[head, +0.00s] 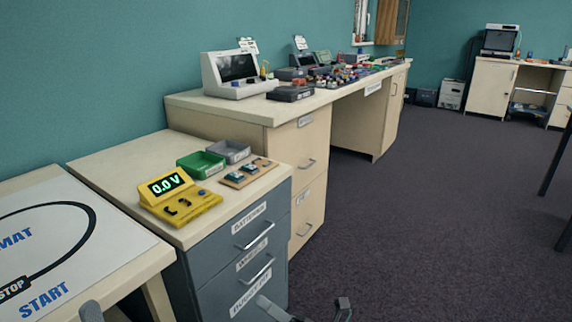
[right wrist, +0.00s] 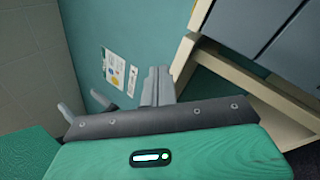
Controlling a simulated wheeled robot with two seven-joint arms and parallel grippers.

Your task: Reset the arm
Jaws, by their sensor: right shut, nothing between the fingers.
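My right gripper (head: 270,306) shows only in part at the bottom edge of the head view, over the dark floor in front of the grey drawer cabinet. In the right wrist view its fingers (right wrist: 158,86) are together with nothing between them. They are apart from the furniture. A small grey piece (head: 91,311) at the bottom left of the head view looks like part of my left gripper; its jaws cannot be made out.
The grey drawer cabinet (head: 236,271) carries a yellow meter (head: 180,196) reading 0.0 V, a green bin (head: 201,164), a grey bin (head: 229,151) and a small wooden board (head: 247,174). A table with a printed mat (head: 62,225) is at left. Carpet (head: 420,220) at right is largely clear.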

